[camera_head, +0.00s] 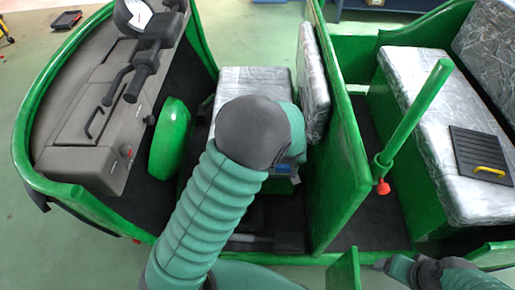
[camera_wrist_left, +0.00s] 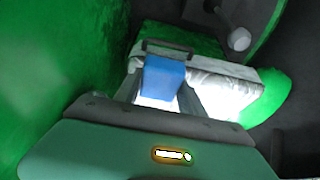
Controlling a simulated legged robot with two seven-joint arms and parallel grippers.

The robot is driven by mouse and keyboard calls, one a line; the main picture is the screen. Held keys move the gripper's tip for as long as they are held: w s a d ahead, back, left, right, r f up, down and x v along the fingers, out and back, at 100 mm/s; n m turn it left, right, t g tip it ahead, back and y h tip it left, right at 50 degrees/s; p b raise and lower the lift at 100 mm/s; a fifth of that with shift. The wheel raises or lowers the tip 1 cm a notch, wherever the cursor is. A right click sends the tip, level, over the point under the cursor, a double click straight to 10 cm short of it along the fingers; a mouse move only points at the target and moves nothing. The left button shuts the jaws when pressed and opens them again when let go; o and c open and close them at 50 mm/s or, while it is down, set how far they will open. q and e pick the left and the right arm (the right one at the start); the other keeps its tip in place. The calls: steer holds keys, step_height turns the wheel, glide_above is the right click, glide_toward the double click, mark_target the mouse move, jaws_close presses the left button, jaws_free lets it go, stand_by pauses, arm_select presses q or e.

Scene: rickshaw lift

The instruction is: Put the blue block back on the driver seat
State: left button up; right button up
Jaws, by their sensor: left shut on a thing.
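The blue block (camera_wrist_left: 165,76) is between the fingers of my left gripper (camera_wrist_left: 163,92) in the left wrist view, and the gripper is shut on it. The driver seat (camera_head: 252,76) has a silver, plastic-wrapped cushion in the front cab. In the wrist view the seat (camera_wrist_left: 232,77) lies just beyond and beside the block; whether they touch I cannot tell. In the head view my left arm covers the front of the seat and hides most of the gripper. My right arm's dark and teal end (camera_head: 428,272) shows at the bottom right; its fingers are unclear.
The green partition (camera_head: 345,160) stands right of the driver seat. The grey dashboard (camera_head: 95,110) with steering handles is on the left. A silver rear bench (camera_head: 430,125) carries a black panel (camera_head: 480,150) with a yellow handle. A green post (camera_head: 420,110) rises near the partition.

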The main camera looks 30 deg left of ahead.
arm_select(q)
steer(key=w+a, duration=0.1)
steer(key=a, duration=0.3)
steer(key=w+a+f+p, duration=0.1)
steer(key=w+a, duration=0.1)
steer(key=a, duration=0.3)
steer(key=w+a+f+p, duration=0.1)
steer(key=w+a, duration=0.1)
steer(key=a, duration=0.3)
steer(key=shift+w+a, duration=0.2)
steer(key=shift+w+a+r, duration=0.15)
steer(key=shift+w+a, duration=0.05)
steer(key=shift+a, duration=0.25)
step_height(320, 180, down, 3)
steer(key=shift+a+f, duration=0.1)
steer(key=shift+w+a+f, duration=0.1)
steer(key=shift+a+f, duration=0.05)
steer(key=shift+f, duration=0.2)
steer(key=shift+a, duration=0.15)
steer(key=o, duration=1.2)
steer(key=shift+o, duration=1.3)
steer(key=shift+d, duration=0.2)
arm_select(e)
steer(key=shift+s+a+r, duration=0.1)
steer(key=shift+a+r, duration=0.5)
steer(key=shift+r, duration=0.35)
